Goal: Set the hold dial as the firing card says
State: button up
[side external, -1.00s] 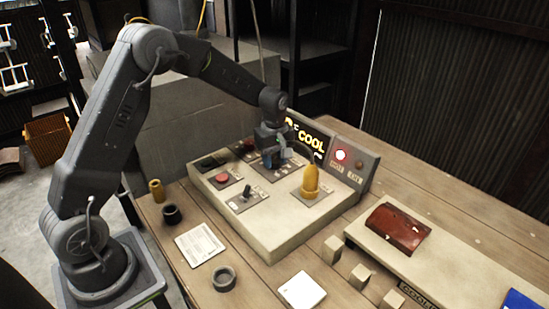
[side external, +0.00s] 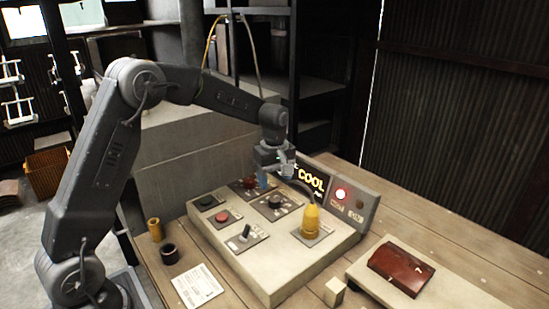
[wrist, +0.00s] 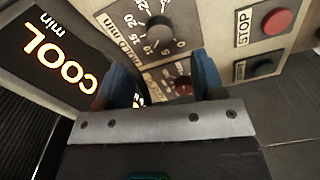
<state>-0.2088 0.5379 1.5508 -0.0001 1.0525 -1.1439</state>
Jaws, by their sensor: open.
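The hold dial is a black round knob (side external: 275,202) on a dark scale plate on the control panel. In the wrist view the dial (wrist: 158,32) shows near the top, with numbers around it and a label ending in "min". I cannot make out its pointer clearly. My gripper (side external: 276,177) is open and empty above the panel, clear of the knob. In the wrist view my gripper (wrist: 163,80) has its blue fingers apart, with a smaller red knob (wrist: 183,86) seen between them. A white printed card (side external: 198,285) lies on the table; its text is too small to read.
A lit "COOL" display (side external: 311,179) and glowing red lamp (side external: 341,194) stand behind. A brown-red block (side external: 401,266) lies right.

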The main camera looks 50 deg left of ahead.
aim_at(274, 199)
notch_tip(274, 199, up, 8)
jog(key=shift+f, duration=0.15)
dwell(0.3)
jog(key=s+d+r+m+t, duration=0.1)
jog(key=s+d+r+m, duration=0.25)
jog(key=s, duration=0.25)
jog(key=s+d+r+m+t, duration=0.2)
jog(key=s+d+r+m, duration=0.15)
jog(key=s, duration=0.35)
jog(key=s+d+f+m+t, duration=0.1)
jog(key=s+m, duration=0.3)
jog(key=s, duration=0.3)
jog(key=s+d+f+m+t, duration=0.1)
jog(key=s+d+f+m, duration=0.1)
jog(key=s+m, duration=0.2)
jog(key=s, duration=0.3)
jog(key=shift+s+m+t, duration=0.3)
jog(key=shift+s, duration=0.05)
